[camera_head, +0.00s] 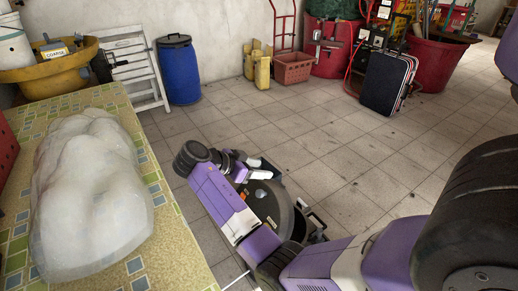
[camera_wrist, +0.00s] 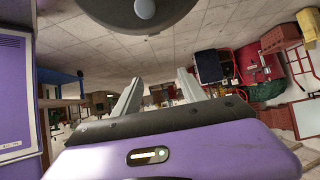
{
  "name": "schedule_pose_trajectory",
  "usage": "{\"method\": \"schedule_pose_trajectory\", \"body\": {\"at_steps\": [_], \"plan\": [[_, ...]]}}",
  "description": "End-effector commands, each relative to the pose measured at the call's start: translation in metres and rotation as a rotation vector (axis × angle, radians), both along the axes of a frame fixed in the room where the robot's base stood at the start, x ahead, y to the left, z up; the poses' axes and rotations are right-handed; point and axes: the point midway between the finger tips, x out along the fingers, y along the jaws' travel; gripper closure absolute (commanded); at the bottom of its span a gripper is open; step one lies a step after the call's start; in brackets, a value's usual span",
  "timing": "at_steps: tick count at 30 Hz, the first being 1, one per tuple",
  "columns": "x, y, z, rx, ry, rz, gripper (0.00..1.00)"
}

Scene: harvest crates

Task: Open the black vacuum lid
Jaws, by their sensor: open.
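The vacuum stands on the tiled floor, partly hidden behind my arm. Its round black lid (camera_head: 268,205) lies closed on top as far as I can see, with black and pale parts at the rim. My gripper (camera_head: 258,168) is open and empty near the lid's far side, seemingly above it; contact cannot be told. In the wrist view, which is upside down, the two pale fingers of my gripper (camera_wrist: 158,92) stand apart with nothing between them. A dark round surface with a pale knob, apparently the lid (camera_wrist: 125,17), shows at the top edge.
A tiled table (camera_head: 175,235) with a translucent wrapped bundle (camera_head: 90,195) stands at the left. A blue barrel (camera_head: 179,70), yellow cans (camera_head: 262,72), a red crate (camera_head: 293,68) and a black case (camera_head: 387,82) line the back. Floor between is clear.

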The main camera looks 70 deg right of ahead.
Motion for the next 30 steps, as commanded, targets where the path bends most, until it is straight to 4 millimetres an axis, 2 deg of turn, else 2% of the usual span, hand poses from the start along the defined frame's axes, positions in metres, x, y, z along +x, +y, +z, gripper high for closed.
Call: {"method": "schedule_pose_trajectory", "body": {"at_steps": [1, 3, 10, 15, 23, 24, 30], "plan": [[0.001, 0.0, 0.013, -0.002, -0.005, 0.0, 0.51], [0.001, 0.0, 0.028, -0.002, -0.004, -0.001, 0.51], [0.0, 0.0, 0.063, -0.001, -0.001, 0.0, 0.51], [0.0, 0.0, 0.074, 0.001, 0.0, 0.001, 0.51], [0.0, 0.0, 0.075, 0.0, 0.001, 0.001, 0.51], [0.0, 0.0, 0.075, 0.0, 0.001, 0.001, 0.53], [0.0, 0.0, 0.071, 0.027, -0.003, 0.01, 0.92]]}}
